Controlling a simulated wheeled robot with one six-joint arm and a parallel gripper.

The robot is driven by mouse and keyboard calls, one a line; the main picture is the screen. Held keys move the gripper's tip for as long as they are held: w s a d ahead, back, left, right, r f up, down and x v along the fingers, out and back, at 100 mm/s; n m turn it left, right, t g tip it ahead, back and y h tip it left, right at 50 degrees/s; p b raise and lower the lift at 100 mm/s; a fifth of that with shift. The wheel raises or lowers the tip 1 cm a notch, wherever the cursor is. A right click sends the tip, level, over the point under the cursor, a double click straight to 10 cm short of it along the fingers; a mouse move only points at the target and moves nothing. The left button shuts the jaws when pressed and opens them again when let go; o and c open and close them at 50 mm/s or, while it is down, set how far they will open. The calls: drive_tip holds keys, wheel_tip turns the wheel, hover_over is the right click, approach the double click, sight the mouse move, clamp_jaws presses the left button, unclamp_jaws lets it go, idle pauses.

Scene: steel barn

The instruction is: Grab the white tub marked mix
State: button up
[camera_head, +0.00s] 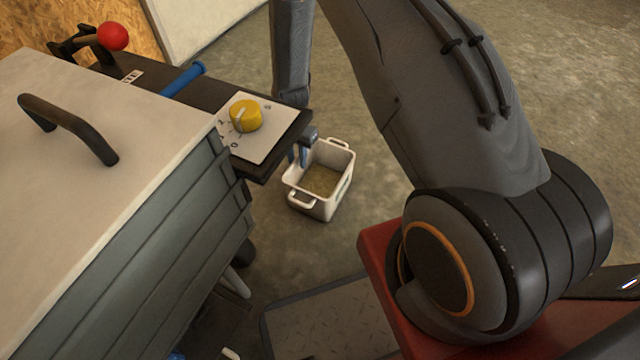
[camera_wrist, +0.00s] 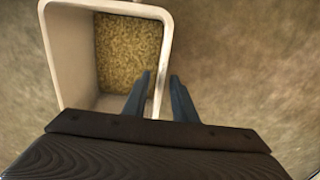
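A white open-topped tub (camera_head: 324,208) with side handles stands on the floor in the head view, beside the machine's right end. Grainy tan feed lies inside it. No readable word shows on it. In the wrist view the tub (camera_wrist: 58,58) fills the upper left. My gripper (camera_head: 299,156) is at the tub's far left side, pointing down. In the wrist view my gripper (camera_wrist: 160,77) has its two blue fingers apart, one inside the tub and one outside, with the right wall's rim between them. Gaps seem to show beside the rim; contact is unclear.
A grey slatted machine (camera_head: 150,230) with a pale lid and black handle fills the left. Its dark shelf, with a yellow knob (camera_head: 246,116), overhangs close to my gripper and the tub. A metal tread plate (camera_head: 330,320) lies in front. Concrete floor behind the tub is clear.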

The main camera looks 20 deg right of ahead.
drive_tip(key=f+b, duration=0.2)
drive_tip(key=f, duration=0.1)
drive_tip(key=f+b, duration=0.1)
drive_tip(key=f, duration=0.1)
drive_tip(key=shift+w+d, duration=0.25)
drive_tip(key=shift+r, duration=0.1)
clamp_jaws()
idle(1.1)
